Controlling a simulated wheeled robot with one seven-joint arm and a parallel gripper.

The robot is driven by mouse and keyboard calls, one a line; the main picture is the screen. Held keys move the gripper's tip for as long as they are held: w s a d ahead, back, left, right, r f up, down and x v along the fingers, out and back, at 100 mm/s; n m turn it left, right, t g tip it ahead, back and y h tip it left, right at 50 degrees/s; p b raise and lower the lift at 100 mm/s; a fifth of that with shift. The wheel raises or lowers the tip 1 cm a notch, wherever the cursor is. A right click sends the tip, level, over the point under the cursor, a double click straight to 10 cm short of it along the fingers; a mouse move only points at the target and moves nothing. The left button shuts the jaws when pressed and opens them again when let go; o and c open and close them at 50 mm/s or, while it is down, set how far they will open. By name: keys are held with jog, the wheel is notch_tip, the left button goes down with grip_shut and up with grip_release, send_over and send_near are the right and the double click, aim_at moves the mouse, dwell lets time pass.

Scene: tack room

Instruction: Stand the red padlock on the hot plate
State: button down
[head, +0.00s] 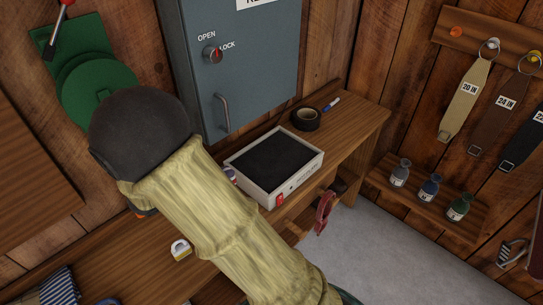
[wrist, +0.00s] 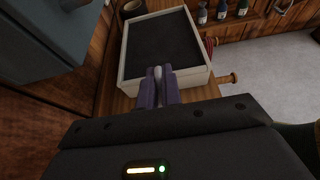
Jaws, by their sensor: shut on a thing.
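The hot plate (head: 303,171) is a pale box with a black top and a red switch, on the wooden bench; it also shows in the wrist view (wrist: 196,78). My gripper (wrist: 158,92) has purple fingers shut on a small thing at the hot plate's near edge. Only a pale grey, rounded part, like a shackle, shows between the fingers (wrist: 158,72); I take it for the red padlock, its body hidden. In the head view my sleeved arm hides most of the gripper; a fingertip (head: 230,174) shows beside the hot plate's left side. Contact with the plate cannot be told.
A black tape roll (head: 306,118) and a marker (head: 332,104) lie behind the hot plate. A grey cabinet (head: 240,65) stands over the bench on the left. A white-and-yellow item (head: 181,250) lies on the bench. A red object (head: 324,213) hangs at the bench front. The plate's top is clear.

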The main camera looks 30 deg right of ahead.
send_over(269, 167)
jog(key=a, duration=0.1)
jog(key=shift+s+a, duration=0.15)
jog(key=shift+a, duration=0.05)
jog(key=shift+d+b, duration=0.3)
jog(key=shift+w+d+f+b, duration=0.1)
jog(key=shift+d+f, duration=0.05)
jog(key=shift+f, duration=0.45)
jog(key=shift+w+d+f+b, duration=0.1)
jog(key=shift+w+f, duration=0.05)
jog(key=shift+f, duration=0.4)
jog(key=shift+w+d+f+b, duration=0.1)
jog(key=shift+d+f, duration=0.05)
jog(key=shift+f, duration=0.45)
jog(key=shift+s+a+f, duration=0.1)
jog(key=shift+f, duration=0.05)
jog(key=c, duration=1.6)
grip_release()
jog(key=shift+s, duration=0.1)
